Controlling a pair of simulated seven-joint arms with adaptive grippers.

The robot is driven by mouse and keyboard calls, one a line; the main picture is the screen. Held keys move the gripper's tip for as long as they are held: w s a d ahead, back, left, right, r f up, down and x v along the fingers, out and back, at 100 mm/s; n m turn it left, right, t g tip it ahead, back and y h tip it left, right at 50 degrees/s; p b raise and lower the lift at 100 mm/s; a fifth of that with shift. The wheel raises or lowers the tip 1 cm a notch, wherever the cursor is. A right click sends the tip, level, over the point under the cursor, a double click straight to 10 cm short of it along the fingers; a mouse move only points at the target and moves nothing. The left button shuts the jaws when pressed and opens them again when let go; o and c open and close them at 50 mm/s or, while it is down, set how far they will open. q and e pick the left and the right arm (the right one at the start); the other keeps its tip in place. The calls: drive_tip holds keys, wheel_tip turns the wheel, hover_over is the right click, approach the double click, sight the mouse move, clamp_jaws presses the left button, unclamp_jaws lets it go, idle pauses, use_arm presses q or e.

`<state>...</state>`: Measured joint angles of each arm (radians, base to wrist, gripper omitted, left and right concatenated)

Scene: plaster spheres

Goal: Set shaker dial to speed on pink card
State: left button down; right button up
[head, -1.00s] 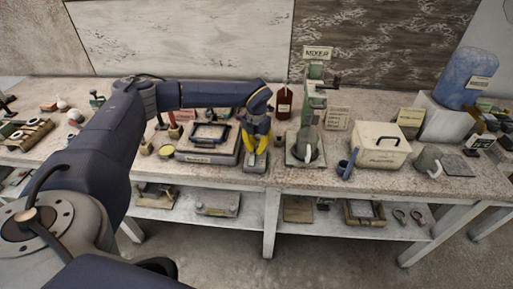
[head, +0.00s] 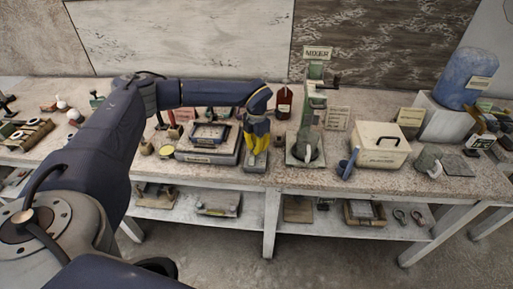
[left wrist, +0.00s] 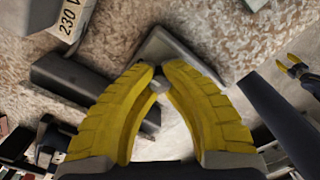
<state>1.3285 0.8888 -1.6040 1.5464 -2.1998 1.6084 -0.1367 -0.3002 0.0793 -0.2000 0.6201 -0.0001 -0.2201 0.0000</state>
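The shaker (head: 208,143) stands left of the table's middle, with a dark-framed tray on top. A small grey control box (head: 256,166) sits right of it. My left gripper (head: 254,160) points down over this box. In the left wrist view its yellow fingers (left wrist: 158,76) come together around a small grey knob (left wrist: 158,86), apparently the dial; its markings are unreadable. A pinkish card (head: 336,118) stands behind the mixer; I cannot tell whether it is the task's card. Small yellow fingertips, apparently my right gripper (left wrist: 290,63), show far off, too small to judge.
The green mixer (head: 312,120) stands close on the right, with a brown bottle (head: 284,102) behind. A cream lidded box (head: 380,148) is further right. Small jars (head: 166,152) stand left of the shaker. The table's front edge is close to the control box.

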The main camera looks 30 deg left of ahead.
use_arm(q)
drive_tip(key=c, duration=1.2)
unclamp_jaws()
wheel_tip(320, 180, up, 12)
